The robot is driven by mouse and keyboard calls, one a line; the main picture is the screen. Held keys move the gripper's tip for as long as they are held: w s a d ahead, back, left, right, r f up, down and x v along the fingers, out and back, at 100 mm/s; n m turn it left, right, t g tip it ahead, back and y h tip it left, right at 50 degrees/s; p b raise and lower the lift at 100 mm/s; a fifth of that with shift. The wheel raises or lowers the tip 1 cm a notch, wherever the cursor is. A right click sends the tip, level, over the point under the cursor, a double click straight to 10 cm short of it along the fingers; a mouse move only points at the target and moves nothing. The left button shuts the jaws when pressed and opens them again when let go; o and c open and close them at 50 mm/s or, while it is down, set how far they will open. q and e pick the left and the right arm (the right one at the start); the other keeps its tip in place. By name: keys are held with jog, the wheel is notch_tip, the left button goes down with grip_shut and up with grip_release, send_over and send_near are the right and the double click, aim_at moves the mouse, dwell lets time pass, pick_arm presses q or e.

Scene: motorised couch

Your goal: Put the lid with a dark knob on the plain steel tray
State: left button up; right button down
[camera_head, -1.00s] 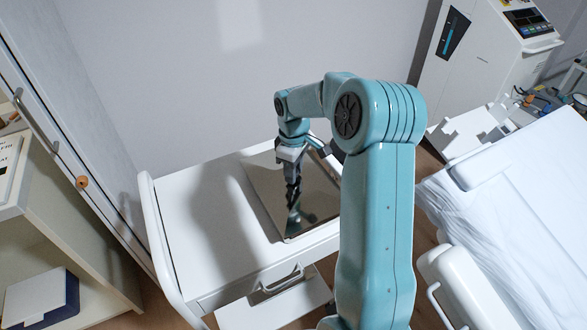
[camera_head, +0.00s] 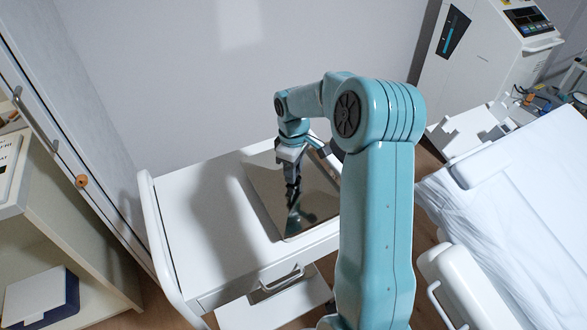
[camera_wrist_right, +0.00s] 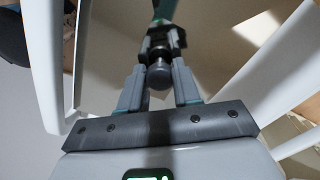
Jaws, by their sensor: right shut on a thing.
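A mirror-like steel lid (camera_head: 262,195) lies flat on top of a white trolley (camera_head: 195,215). My right gripper (camera_head: 293,195) points down at the lid's middle, and its reflection shows in the shiny surface. In the right wrist view the right gripper (camera_wrist_right: 158,88) is shut on the dark knob (camera_wrist_right: 158,76), which sits between its two fingers. The mirror surface fills much of that view and reflects the gripper and the trolley. I cannot tell whether the plain steel tray lies under the lid, as its edges do not show apart. My left gripper is not in view.
The trolley top is bare left of the lid. A raised white rail (camera_head: 160,235) bounds its left end. A white bed (camera_head: 500,210) stands to the right, a machine with a screen (camera_head: 495,50) behind it. A shelf unit (camera_head: 60,230) stands at the left.

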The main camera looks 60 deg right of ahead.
jog(key=shift+f, duration=0.2)
dwell(0.4)
jog(key=c, duration=0.7)
grip_release()
notch_tip(320, 180, up, 16)
jog(key=shift+r+p, duration=0.2)
jog(key=shift+p, duration=0.45)
